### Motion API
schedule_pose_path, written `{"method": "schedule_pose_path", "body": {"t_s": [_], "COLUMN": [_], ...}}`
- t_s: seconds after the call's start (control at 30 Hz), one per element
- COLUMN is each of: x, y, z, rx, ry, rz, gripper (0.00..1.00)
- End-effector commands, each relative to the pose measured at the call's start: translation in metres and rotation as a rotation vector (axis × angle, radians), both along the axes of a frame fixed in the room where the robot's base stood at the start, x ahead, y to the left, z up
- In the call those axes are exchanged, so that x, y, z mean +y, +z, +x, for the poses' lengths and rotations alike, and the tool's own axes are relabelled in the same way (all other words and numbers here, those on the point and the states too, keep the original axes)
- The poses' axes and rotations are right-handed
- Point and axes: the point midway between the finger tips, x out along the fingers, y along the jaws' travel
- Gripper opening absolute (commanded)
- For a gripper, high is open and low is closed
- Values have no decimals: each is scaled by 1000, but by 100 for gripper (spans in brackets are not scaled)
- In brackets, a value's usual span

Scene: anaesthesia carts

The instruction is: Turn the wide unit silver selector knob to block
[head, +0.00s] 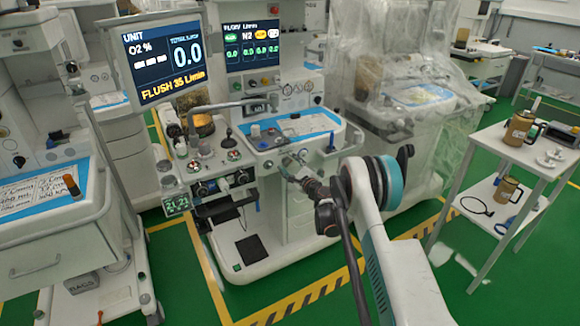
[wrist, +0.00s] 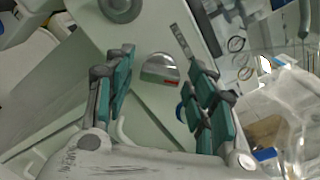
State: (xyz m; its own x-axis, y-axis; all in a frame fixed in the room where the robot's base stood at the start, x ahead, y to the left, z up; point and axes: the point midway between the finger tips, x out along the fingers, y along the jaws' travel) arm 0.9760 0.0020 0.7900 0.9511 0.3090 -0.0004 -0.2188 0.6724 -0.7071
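The wide unit (head: 245,225) is the pale cart in the middle of the head view, with two screens above it. My gripper (wrist: 162,58) is open, with one green-padded finger on each side of the knob and visible gaps. I cannot tell how far its tips are from the surface. In the head view my gripper (head: 288,167) is small, at the unit's right front; the knob cannot be made out there.
A blue-edged worktop (head: 335,122) lies behind my gripper. A plastic-draped machine (head: 400,90) stands to the right, and a white side table (head: 490,140) with brown jugs further right. Another cart (head: 50,200) stands at left. Green floor with striped tape is clear in front.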

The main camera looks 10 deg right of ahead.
Motion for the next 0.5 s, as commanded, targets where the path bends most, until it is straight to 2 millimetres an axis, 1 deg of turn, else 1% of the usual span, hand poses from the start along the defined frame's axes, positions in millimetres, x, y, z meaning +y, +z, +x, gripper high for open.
{"method": "schedule_pose_path", "body": {"t_s": [0.03, 0.07, 0.1, 0.13, 0.5], "x": [0, 0, 0, 0, 0], "y": [0, 0, 0, 0, 0], "z": [0, 0, 0, 0, 0], "rx": [0, 0, 0, 0, -10], "ry": [0, 0, 0, 0, 0], "rz": [0, 0, 0, 0, -30], "gripper": [32, 26, 16, 11, 11]}}
